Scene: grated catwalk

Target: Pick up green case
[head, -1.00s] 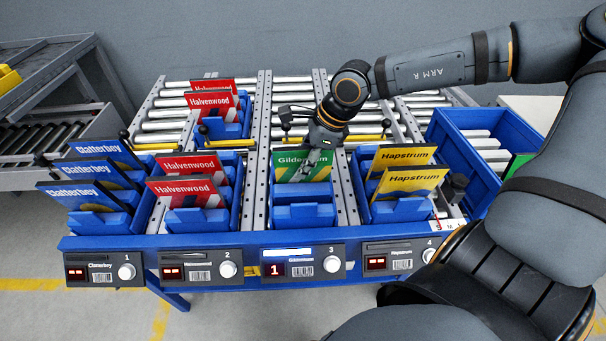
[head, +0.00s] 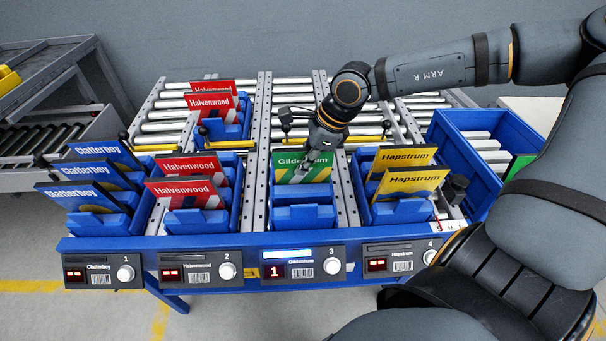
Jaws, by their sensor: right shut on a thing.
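The green case (head: 290,171), lettered "Gildenstrum" or similar, stands upright in the blue bin of lane 3 (head: 303,216). My right gripper (head: 307,168) reaches down over its upper right part and is shut on it. The gripper hides some of the lettering. The case's lower edge is hidden by the bin. The lane 3 display is lit and shows 1. My left gripper is not in view.
Red Halvenwood cases (head: 187,192) stand in the lane to the left, blue Clatterbey cases (head: 80,197) further left. Yellow Hapstrum cases (head: 411,181) stand close on the right. A blue crate (head: 463,139) with a green item sits at the right.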

